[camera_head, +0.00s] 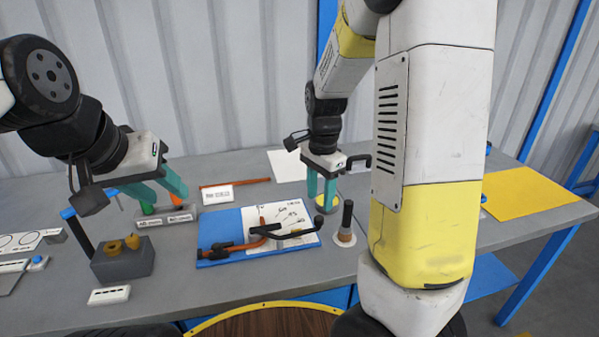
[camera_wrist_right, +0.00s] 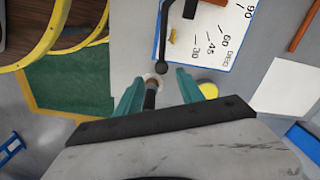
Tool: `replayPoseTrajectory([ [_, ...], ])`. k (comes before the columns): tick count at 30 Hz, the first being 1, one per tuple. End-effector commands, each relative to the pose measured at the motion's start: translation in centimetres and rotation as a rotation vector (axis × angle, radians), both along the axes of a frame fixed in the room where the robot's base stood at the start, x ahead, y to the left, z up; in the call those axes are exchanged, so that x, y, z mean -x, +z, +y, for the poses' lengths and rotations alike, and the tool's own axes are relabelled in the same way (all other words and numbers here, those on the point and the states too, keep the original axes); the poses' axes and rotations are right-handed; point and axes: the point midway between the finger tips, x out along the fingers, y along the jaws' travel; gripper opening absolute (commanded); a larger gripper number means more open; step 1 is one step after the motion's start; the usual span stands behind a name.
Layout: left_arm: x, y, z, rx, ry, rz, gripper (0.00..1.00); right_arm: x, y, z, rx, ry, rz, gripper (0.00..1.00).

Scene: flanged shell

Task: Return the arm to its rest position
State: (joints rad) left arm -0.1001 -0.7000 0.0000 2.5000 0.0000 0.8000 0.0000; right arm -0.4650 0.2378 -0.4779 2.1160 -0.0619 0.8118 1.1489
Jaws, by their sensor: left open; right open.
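My right gripper (camera_head: 321,192) is open and empty above the table, beside the blue-and-white board. In the right wrist view its teal fingers (camera_wrist_right: 157,92) are apart, with the dark upright handle (camera_wrist_right: 151,96) seen between them, and I cannot tell how far below. In the head view that handle (camera_head: 347,217) stands on a light round base, right of the board (camera_head: 222,228). My left gripper (camera_head: 160,190) is open with nothing between its teal fingers, above the table's left part near a small labelled rack (camera_head: 167,219).
On the board lie an orange-and-black tool (camera_head: 245,243) and a black bent rod (camera_head: 297,234). A grey block with brass-coloured parts (camera_head: 122,264) stands at front left. A yellow sheet (camera_head: 525,194) lies at right, a white sheet (camera_head: 287,166) at the back.

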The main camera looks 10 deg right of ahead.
Motion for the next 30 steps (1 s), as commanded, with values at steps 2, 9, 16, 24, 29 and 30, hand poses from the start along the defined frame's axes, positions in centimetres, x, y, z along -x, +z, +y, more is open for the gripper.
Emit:
replayPoseTrajectory([
  [2, 0.0, 0.0, 0.0, 0.0, 0.0, 0.0, 0.42, 0.5, 1.0, 0.1, -0.024, 0.039, -0.022, 0.45],
  [9, 0.0, 0.0, 0.0, 0.0, 0.0, 0.0, 0.42, 4.4, 7.3, 1.0, -0.121, 0.372, -0.203, 0.45],
  [16, 0.0, 0.0, 0.0, 0.0, 0.0, 0.0, 0.42, 9.9, 12.8, 1.6, -0.063, 0.762, -0.432, 0.45],
  [24, 0.0, 0.0, 0.0, 0.0, 0.0, 0.0, 0.42, 14.5, 15.5, 1.9, 0.108, 1.07, -0.578, 0.45],
  [29, 0.0, 0.0, 0.0, 0.0, 0.0, 0.0, 0.42, 15.2, 15.7, 2.0, 0.147, 1.127, -0.595, 0.45],
  [30, 0.0, 0.0, 0.0, 0.0, 0.0, 0.0, 0.42, 15.2, 15.7, 2.0, 0.149, 1.13, -0.596, 0.45],
])
